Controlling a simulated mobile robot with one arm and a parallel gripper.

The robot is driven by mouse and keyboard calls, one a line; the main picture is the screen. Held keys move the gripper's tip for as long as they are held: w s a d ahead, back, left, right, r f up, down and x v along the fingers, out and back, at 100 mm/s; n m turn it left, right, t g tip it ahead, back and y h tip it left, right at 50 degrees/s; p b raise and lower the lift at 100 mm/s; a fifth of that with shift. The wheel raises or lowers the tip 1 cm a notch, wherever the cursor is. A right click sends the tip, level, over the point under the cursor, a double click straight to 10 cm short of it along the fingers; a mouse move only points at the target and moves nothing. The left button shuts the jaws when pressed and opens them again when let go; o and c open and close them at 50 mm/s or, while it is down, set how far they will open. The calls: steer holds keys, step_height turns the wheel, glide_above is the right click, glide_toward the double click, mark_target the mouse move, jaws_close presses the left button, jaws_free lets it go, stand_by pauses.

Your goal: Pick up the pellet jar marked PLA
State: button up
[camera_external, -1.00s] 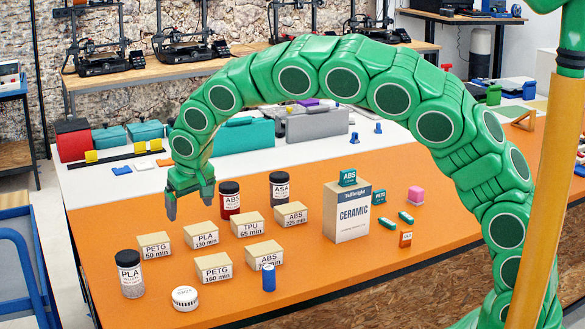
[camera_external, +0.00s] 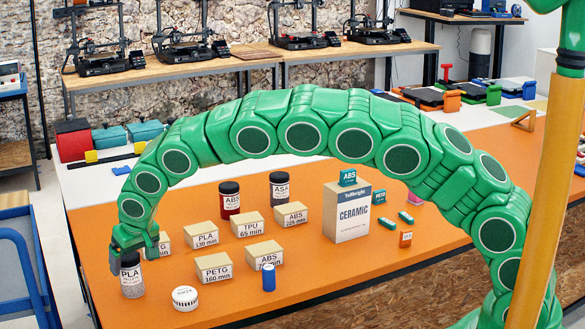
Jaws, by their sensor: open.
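The pellet jar marked PLA (camera_external: 132,281) stands upright at the front left of the orange table. My gripper (camera_external: 135,253) is open and pointing down at the top of this jar. The fingers hide most of the lid. I cannot tell whether they touch it. Two other jars stand farther back, a red-filled one marked ABS (camera_external: 229,199) and a dark one marked ASA (camera_external: 279,190).
Several labelled tan blocks, such as PETG 160 min (camera_external: 214,268), stand right of the jar. A white round lidded tub (camera_external: 185,298) and a blue cylinder (camera_external: 268,277) are near the front. My arm arches over the table.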

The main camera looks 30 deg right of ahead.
steer(key=shift+w+x, duration=0.2)
steer(key=shift+x, duration=1.15)
steer(key=shift+w+x, duration=0.2)
steer(key=shift+x, duration=1.15)
steer(key=shift+r, duration=0.15)
steer(key=shift+a, duration=0.1)
steer(key=c, duration=1.2)
steer(key=shift+o, duration=0.2)
